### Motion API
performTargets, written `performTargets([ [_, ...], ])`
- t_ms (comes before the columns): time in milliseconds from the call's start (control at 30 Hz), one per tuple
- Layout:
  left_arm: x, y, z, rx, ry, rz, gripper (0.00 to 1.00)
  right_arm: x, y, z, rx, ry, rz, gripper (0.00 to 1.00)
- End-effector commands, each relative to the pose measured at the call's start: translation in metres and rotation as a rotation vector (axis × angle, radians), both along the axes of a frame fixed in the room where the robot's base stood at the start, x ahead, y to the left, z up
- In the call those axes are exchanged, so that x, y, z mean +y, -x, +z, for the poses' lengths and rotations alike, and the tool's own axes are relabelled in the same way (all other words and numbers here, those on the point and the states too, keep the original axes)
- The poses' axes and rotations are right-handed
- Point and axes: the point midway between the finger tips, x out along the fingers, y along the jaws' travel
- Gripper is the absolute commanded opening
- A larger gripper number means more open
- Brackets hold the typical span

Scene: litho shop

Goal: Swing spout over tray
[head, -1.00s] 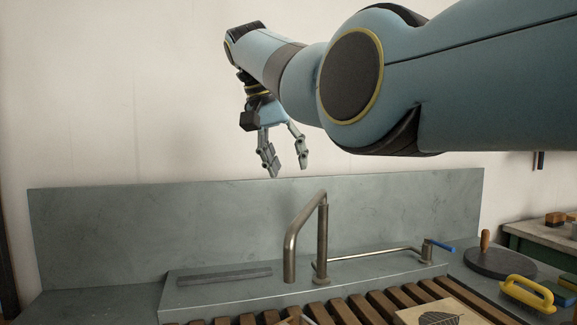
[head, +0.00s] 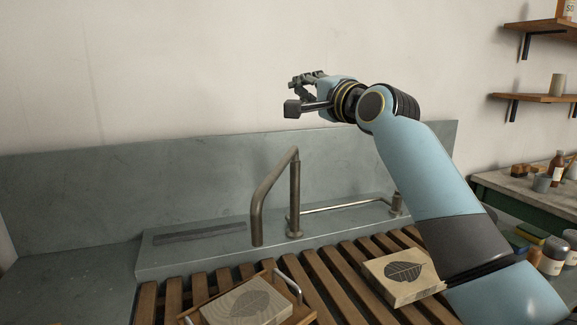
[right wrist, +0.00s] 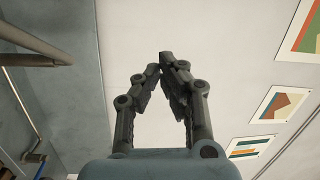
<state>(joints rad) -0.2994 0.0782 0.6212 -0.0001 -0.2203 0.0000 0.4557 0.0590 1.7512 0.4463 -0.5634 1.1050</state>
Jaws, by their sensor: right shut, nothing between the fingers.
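The metal spout (head: 268,195) is a bent pipe on an upright post at the back of the slatted sink. Its open end points down over the ledge, behind the slats. My right gripper (head: 294,92) is shut and empty, above the spout and pointing left, touching nothing. Its fingertips meet in the right wrist view (right wrist: 166,60). A pipe (right wrist: 28,58), apparently the spout, shows there at the upper left. My left gripper is out of view.
A grey backsplash (head: 100,185) stands behind the sink. A second leaf block (head: 385,280) lies on the slats at right, close below my right arm. A thin rod runs right from the post. A side table (head: 495,188) with bottles and shelves (head: 545,98) stand at right.

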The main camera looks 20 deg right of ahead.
Motion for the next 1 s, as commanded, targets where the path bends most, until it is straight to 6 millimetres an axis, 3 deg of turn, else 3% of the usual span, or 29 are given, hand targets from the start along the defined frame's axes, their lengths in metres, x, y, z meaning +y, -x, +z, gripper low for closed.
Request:
performTargets([
  [33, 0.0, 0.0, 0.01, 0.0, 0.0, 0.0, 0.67, -0.011, 0.028, -0.015, -0.002, -0.016, 0.002, 0.0],
  [100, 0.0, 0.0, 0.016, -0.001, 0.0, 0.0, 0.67, -0.019, 0.063, -0.037, 0.007, -0.029, 0.014, 0.0],
  [200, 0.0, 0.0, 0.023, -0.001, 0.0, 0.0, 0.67, -0.024, 0.103, -0.078, 0.076, -0.008, 0.03, 0.0],
  [300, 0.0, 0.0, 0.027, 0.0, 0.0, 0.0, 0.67, -0.03, 0.129, -0.122, 0.164, 0.022, 0.033, 0.0],
  [400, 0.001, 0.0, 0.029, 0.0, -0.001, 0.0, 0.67, -0.033, 0.142, -0.149, 0.22, 0.033, 0.032, 0.0],
  [533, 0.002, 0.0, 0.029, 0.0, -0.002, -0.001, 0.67, -0.031, 0.141, -0.158, 0.237, 0.031, 0.031, 0.0],
  [667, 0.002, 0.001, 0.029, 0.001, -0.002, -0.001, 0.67, -0.027, 0.123, -0.161, 0.237, 0.03, 0.031, 0.0],
  [1000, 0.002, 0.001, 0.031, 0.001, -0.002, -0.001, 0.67, -0.009, 0.054, -0.17, 0.237, 0.031, 0.031, 0.0],
])
